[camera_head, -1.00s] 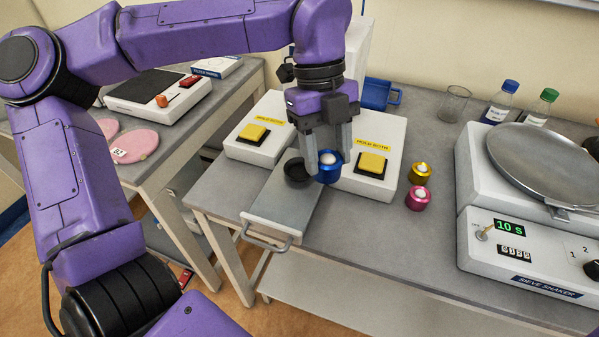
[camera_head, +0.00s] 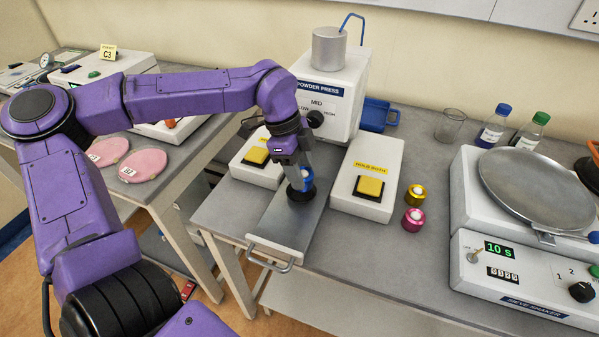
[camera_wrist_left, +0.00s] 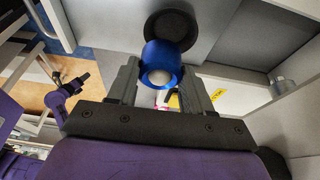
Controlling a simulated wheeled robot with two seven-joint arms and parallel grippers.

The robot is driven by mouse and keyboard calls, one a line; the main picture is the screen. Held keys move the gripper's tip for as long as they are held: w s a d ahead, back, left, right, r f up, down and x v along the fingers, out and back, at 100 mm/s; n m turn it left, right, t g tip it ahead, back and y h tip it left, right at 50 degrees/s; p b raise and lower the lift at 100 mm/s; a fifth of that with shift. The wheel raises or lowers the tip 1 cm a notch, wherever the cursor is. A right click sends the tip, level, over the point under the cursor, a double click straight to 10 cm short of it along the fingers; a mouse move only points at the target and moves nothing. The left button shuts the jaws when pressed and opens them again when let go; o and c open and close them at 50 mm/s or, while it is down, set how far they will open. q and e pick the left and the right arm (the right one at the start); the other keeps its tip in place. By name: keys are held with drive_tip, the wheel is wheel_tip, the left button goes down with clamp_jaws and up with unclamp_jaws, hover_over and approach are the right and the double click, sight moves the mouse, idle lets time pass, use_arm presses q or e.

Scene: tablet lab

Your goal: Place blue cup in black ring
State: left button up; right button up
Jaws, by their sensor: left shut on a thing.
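The blue cup (camera_head: 306,177), with a pale round top, is between the fingers of my left gripper (camera_head: 304,181), which is shut on it. The black ring (camera_head: 299,193) lies on the grey metal tray (camera_head: 280,228) directly below the cup. In the left wrist view, the cup (camera_wrist_left: 161,58) sits between the fingers and overlaps the edge of the ring (camera_wrist_left: 172,27). I cannot tell whether the cup touches the ring. The fingers partly hide the cup in the head view. My right gripper does not show.
The powder press (camera_head: 334,90) stands behind the tray. Boxes with yellow buttons flank it, left (camera_head: 256,156) and right (camera_head: 369,188). A yellow cup (camera_head: 415,195) and a pink cup (camera_head: 413,219) stand to the right, before the sieve shaker (camera_head: 520,255).

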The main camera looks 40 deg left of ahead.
use_arm(q)
drive_tip(key=f, duration=0.2)
drive_tip(key=a+f, duration=0.1)
drive_tip(key=shift+w+f+p, duration=0.35)
drive_tip(key=shift+w+p, duration=0.05)
drive_tip(key=shift+f, duration=0.4)
drive_tip(key=shift+d, duration=0.1)
drive_tip(key=shift+f, duration=0.15)
drive_tip(key=o, duration=1.1)
drive_tip(key=shift+r, duration=0.35)
drive_tip(key=b+v, duration=0.1)
drive_tip(key=v, duration=1)
drive_tip(key=shift+r+b, duration=0.3)
drive_tip(key=shift+r, duration=0.05)
